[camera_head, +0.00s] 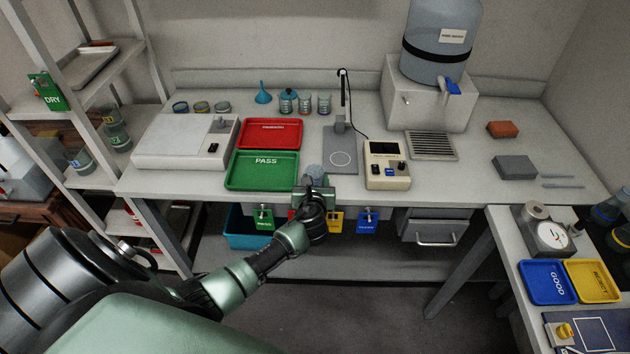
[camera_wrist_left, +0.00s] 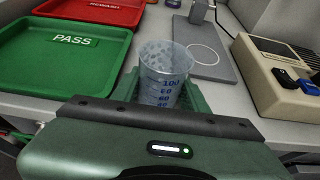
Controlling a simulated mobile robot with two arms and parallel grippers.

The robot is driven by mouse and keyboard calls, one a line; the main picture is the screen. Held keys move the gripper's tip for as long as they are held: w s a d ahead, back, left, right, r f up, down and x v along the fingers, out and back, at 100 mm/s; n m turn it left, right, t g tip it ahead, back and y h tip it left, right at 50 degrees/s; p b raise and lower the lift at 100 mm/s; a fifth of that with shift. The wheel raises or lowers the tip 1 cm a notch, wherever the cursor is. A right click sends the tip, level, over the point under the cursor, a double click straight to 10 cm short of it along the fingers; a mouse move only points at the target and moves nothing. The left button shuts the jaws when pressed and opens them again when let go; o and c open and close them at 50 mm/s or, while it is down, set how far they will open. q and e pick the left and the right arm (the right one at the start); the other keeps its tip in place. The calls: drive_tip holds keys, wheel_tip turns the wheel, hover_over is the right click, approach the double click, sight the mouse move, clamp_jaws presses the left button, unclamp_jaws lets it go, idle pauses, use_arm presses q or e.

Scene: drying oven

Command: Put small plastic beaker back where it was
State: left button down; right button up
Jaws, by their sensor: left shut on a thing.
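The small plastic beaker (camera_wrist_left: 165,72) is clear with blue graduation marks. It stands upright between the fingers of my left gripper (camera_wrist_left: 160,92), which is shut on it. In the head view the beaker (camera_head: 314,172) shows just beyond my left gripper (camera_head: 314,186), at the front edge of the bench, right of the green PASS tray (camera_head: 262,183). Whether its base touches the bench is hidden by the gripper. A grey plate with a white circle (camera_head: 340,168) lies behind it to the right. My right gripper is not in view.
The red tray (camera_head: 269,120) lies behind the green one. A beige meter (camera_head: 386,176) stands right of the grey plate, with a probe stand (camera_head: 343,120) behind. Small beakers and a blue funnel (camera_head: 263,98) line the back.

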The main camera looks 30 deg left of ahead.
use_arm(q)
drive_tip(key=c, duration=0.7)
unclamp_jaws()
drive_tip(key=shift+c, duration=0.2)
drive_tip(key=shift+r, duration=0.2)
drive_tip(key=shift+s+d, duration=0.25)
drive_tip(key=shift+s, duration=0.05)
drive_tip(key=v, duration=1.1)
drive_tip(key=shift+s, duration=0.1)
